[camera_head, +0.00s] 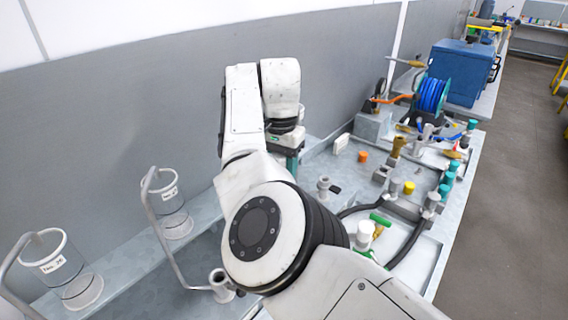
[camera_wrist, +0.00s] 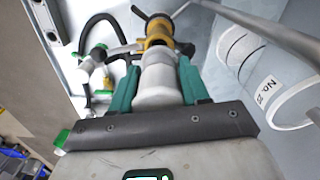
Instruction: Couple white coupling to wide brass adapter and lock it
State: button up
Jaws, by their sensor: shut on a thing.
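In the wrist view, my gripper (camera_wrist: 158,72) has its teal fingers shut on the sides of a white coupling (camera_wrist: 157,88). The wide brass adapter (camera_wrist: 157,34) is directly beyond the coupling, in line with it, with a dark opening at its far end. Grey lever-like arms stick out near the brass part. The two look touching, but I cannot tell how far one sits in the other or whether the levers are locked. In the head view, my arm hides the coupling; only a teal bit of my gripper (camera_head: 292,160) shows.
A white fitting with green handle (camera_head: 365,232) and black hoses lie at right. A blue hose reel (camera_head: 431,95) stands behind.

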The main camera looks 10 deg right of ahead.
jog(key=shift+f, duration=0.65)
dwell(0.8)
jog(key=shift+f, duration=0.95)
jog(key=shift+f, duration=0.35)
dwell(0.4)
jog(key=o, duration=1.4)
jog(key=shift+c, duration=0.2)
jog(key=shift+f, duration=0.1)
jog(key=shift+c, duration=0.4)
jog(key=shift+r, duration=5.1)
